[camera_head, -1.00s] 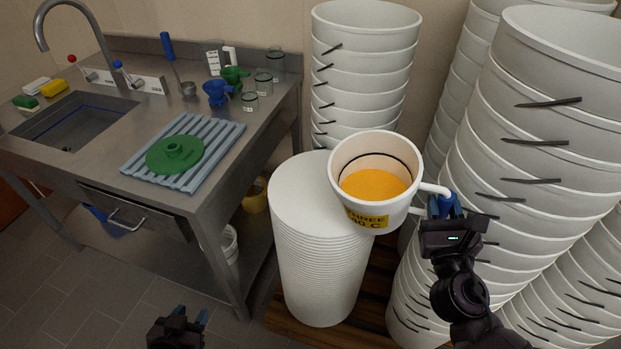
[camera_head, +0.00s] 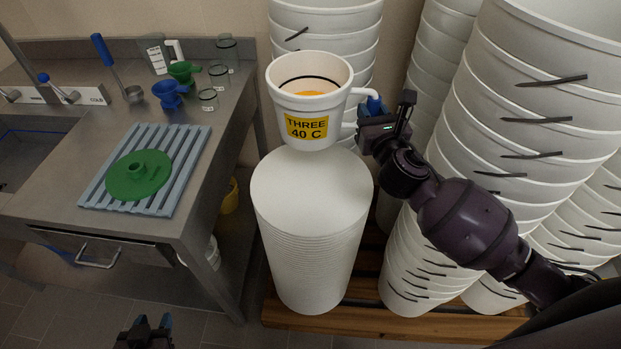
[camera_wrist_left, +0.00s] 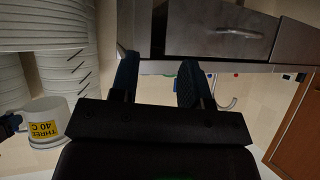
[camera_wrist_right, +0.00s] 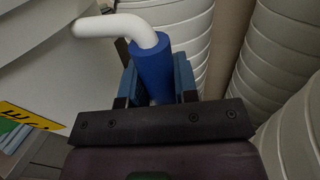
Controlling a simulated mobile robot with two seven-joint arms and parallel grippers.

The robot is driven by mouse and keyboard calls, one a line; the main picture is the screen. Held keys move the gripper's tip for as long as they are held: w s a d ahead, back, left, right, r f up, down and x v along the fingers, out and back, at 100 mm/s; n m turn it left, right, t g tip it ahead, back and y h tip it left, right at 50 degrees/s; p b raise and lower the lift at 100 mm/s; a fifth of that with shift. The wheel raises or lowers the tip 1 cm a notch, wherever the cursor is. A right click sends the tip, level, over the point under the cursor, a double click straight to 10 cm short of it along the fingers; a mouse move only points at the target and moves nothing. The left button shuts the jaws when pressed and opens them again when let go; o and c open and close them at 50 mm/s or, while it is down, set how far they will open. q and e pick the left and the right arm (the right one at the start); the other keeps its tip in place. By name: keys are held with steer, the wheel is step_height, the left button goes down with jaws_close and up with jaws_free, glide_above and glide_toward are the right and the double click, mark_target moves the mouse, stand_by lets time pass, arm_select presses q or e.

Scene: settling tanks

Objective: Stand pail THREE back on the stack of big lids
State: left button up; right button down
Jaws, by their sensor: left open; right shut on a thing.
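Pail THREE (camera_head: 309,108) is a white pail with a yellow label reading "THREE 40 C" and orange contents. In the head view it is upright, above the far part of the stack of big lids (camera_head: 312,190); I cannot tell whether its base touches. My right gripper (camera_head: 374,112) is shut on the pail's side handle, on its blue grip (camera_wrist_right: 153,70), at the pail's right. My left gripper (camera_head: 146,328) is open and empty, low at the bottom edge, away from the pail. The left wrist view also shows the pail (camera_wrist_left: 45,122).
Tall stacks of white buckets (camera_head: 540,120) stand right of and behind the lids, close to my right arm. A steel sink bench (camera_head: 190,190) stands left, with a green lid (camera_head: 138,176) on a blue ribbed mat. The lid stack's near top is bare.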

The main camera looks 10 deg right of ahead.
steer(key=f+b, duration=0.2)
steer(key=f, duration=0.4)
steer(key=w+f+b, duration=0.1)
steer(key=f+b, duration=0.1)
steer(key=f, duration=0.4)
steer(key=f+b, duration=0.2)
steer(key=f, duration=0.5)
steer(key=shift+w+d+b, duration=0.15)
steer(key=shift+d+b, duration=0.25)
steer(key=shift+f, duration=0.15)
